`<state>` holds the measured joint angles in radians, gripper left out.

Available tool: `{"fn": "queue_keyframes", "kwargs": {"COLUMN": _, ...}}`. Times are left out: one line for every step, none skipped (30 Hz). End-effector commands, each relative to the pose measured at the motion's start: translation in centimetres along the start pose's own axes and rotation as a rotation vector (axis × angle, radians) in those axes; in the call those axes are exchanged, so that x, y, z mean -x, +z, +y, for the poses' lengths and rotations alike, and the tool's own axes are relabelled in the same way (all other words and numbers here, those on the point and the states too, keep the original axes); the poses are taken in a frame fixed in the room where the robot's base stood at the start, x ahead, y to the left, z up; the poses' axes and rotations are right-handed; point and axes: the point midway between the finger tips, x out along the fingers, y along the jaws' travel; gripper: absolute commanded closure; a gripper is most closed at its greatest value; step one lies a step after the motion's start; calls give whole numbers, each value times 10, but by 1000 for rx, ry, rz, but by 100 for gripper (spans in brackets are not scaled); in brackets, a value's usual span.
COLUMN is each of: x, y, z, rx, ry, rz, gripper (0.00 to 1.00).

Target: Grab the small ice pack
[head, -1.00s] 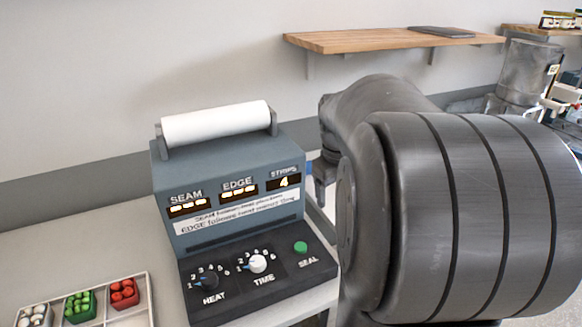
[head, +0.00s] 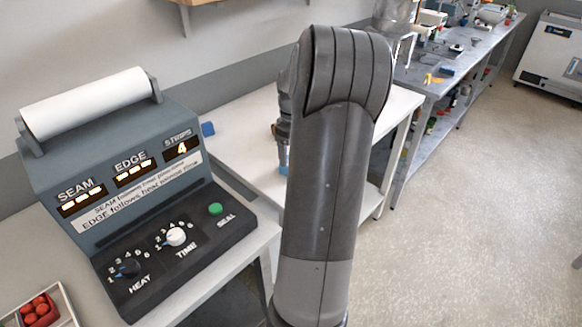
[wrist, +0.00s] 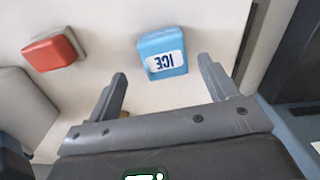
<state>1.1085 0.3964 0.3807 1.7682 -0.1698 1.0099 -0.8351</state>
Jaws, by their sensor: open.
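The small ice pack, a light blue block with a white label reading ICE (wrist: 165,42), lies on a pale surface in the wrist view. My gripper (wrist: 163,69) is open, with one grey finger on either side of the line to the pack. The pack is ahead of the fingertips, and nothing is held between them. In the head view my arm hides most of the gripper. A blue piece (head: 208,128) shows on the white table (head: 245,125) behind the machine, and another blue patch (head: 283,160) shows by the gripper; I cannot tell which is the pack.
A red-topped block (wrist: 52,50) lies left of the pack in the wrist view, with a pale grey object (wrist: 25,105) below it. A sealing machine (head: 140,170) stands at the left in the head view. Open floor (head: 480,200) lies to the right.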

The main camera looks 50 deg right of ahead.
Motion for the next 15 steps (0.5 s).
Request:
{"fn": "queue_keyframes", "kwargs": {"x": -3, "y": 0, "z": 0, "rx": 0, "ry": -1, "rz": 0, "gripper": 22}}
{"fn": "queue_keyframes", "kwargs": {"x": -5, "y": 0, "z": 0, "rx": 0, "ry": -1, "rz": 0, "gripper": 22}}
{"fn": "queue_keyframes", "kwargs": {"x": -9, "y": 0, "z": -1, "rx": 1, "ry": -1, "rz": -1, "gripper": 22}}
{"fn": "queue_keyframes", "kwargs": {"x": -12, "y": 0, "z": -2, "rx": 1, "ry": -2, "rz": -1, "gripper": 22}}
{"fn": "queue_keyframes", "kwargs": {"x": -16, "y": 0, "z": -3, "rx": 1, "ry": -3, "rz": -2, "gripper": 22}}
{"fn": "queue_keyframes", "kwargs": {"x": -22, "y": -1, "z": -4, "rx": 1, "ry": -2, "rz": -1, "gripper": 22}}
{"fn": "queue_keyframes", "kwargs": {"x": -27, "y": -1, "z": -5, "rx": 1, "ry": -3, "rz": -1, "gripper": 22}}
{"fn": "queue_keyframes", "kwargs": {"x": -32, "y": -1, "z": -6, "rx": 1, "ry": -4, "rz": -1, "gripper": 22}}
{"fn": "queue_keyframes", "kwargs": {"x": -38, "y": -1, "z": -6, "rx": 1, "ry": -3, "rz": -1, "gripper": 22}}
{"fn": "queue_keyframes", "kwargs": {"x": -42, "y": -1, "z": -6, "rx": 0, "ry": -3, "rz": -2, "gripper": 22}}
{"fn": "queue_keyframes", "kwargs": {"x": -46, "y": -1, "z": -5, "rx": 0, "ry": -2, "rz": -1, "gripper": 22}}
{"fn": "queue_keyframes", "kwargs": {"x": -49, "y": -1, "z": -5, "rx": -1, "ry": 0, "rz": 0, "gripper": 22}}
{"fn": "queue_keyframes", "kwargs": {"x": -52, "y": -1, "z": -5, "rx": -1, "ry": 0, "rz": 1, "gripper": 22}}
{"fn": "queue_keyframes", "kwargs": {"x": -53, "y": -1, "z": -5, "rx": -1, "ry": 0, "rz": 1, "gripper": 22}}
{"fn": "queue_keyframes", "kwargs": {"x": -55, "y": -1, "z": -5, "rx": 0, "ry": 0, "rz": 1, "gripper": 22}}
